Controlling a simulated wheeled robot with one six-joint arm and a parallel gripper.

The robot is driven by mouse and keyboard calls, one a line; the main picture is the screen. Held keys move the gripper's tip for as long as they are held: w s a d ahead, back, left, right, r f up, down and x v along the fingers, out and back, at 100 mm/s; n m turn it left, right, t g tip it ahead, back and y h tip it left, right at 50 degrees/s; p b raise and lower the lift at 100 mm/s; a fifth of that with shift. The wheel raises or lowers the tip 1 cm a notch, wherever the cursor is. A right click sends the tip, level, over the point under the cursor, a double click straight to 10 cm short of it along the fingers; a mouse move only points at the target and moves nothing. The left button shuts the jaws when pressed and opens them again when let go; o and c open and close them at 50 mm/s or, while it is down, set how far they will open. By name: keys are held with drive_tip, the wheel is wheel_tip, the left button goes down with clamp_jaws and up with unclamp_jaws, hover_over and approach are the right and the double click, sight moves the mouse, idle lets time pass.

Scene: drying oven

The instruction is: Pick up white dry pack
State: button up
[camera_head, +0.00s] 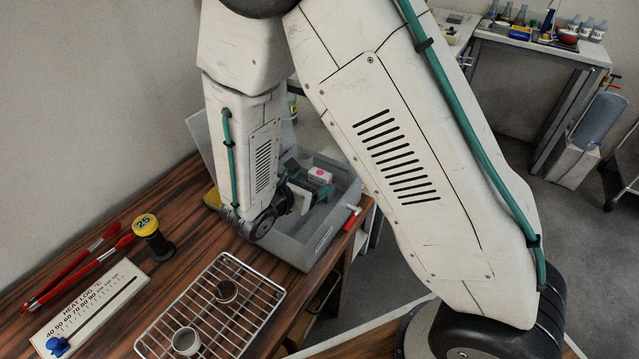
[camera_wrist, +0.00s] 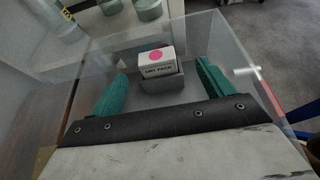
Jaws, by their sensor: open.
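The white dry pack (camera_wrist: 157,62), a small box with a pink dot and dark lettering, stands in a grey see-through bin (camera_head: 303,254). It also shows in the head view (camera_head: 320,176), just right of my gripper. My gripper (camera_wrist: 162,80) is open, with one green finger on each side of the pack in the wrist view. The fingers appear apart from the pack, which sits ahead between them.
A wire rack (camera_head: 214,312) with two small metal cups lies on the wooden table. Left of it are red-handled tongs (camera_head: 75,274), a yellow-topped weight (camera_head: 152,238) and a heat log board (camera_head: 92,310). A red-and-white item (camera_head: 352,217) is at the bin's right side.

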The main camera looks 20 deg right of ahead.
sight(317, 177)
drive_tip(key=x, duration=0.7)
drive_tip(key=shift+w+a+f, duration=0.2)
drive_tip(key=shift+f, duration=0.05)
drive_tip(key=c, duration=1.1)
